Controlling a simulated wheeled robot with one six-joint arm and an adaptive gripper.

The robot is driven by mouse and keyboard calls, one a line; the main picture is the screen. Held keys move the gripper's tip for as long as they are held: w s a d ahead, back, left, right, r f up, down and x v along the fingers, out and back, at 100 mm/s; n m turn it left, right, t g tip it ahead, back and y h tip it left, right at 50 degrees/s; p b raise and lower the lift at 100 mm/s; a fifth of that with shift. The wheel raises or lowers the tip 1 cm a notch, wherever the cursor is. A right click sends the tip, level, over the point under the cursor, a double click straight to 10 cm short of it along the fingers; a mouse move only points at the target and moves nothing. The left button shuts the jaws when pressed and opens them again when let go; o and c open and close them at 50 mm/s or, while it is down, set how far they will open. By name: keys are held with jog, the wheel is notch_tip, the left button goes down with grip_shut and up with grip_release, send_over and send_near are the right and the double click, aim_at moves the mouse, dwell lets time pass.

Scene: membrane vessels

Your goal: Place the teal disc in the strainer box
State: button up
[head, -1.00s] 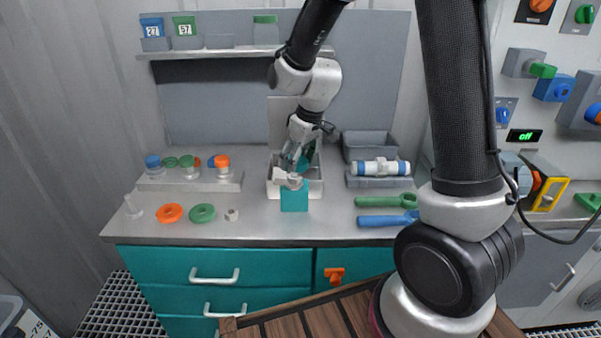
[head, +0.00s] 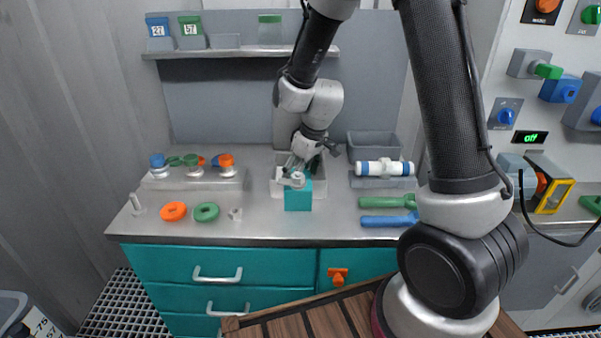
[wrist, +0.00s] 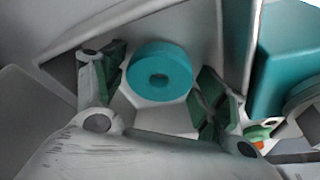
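My gripper (wrist: 160,78) is open, with one green-padded finger on each side of the disc and a visible gap on both sides. In the head view my gripper (head: 302,166) reaches down into the strainer box (head: 319,188) on the bench, and hides most of its inside.
A teal block (head: 298,200) with a pale fitting on top stands at the box's front. A grey bin (head: 372,145) and a white-blue cartridge (head: 384,168) are to the right. Orange (head: 174,211) and green (head: 207,212) rings lie left on the bench.

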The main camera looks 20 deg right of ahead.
jog(key=v, duration=1.2)
jog(key=s+d+r+m+h, duration=0.1)
jog(key=s+d+r+m, duration=0.2)
jog(key=s, duration=0.8)
jog(key=s+d+r+m+t, duration=0.1)
jog(key=s+d+r+m, duration=0.3)
jog(key=s+d+r, duration=0.3)
jog(key=s+d, duration=0.2)
jog(key=s, duration=0.3)
jog(key=shift+d+r+t+h, duration=0.3)
jog(key=shift+d+r+h, duration=0.05)
jog(key=shift+h, duration=0.05)
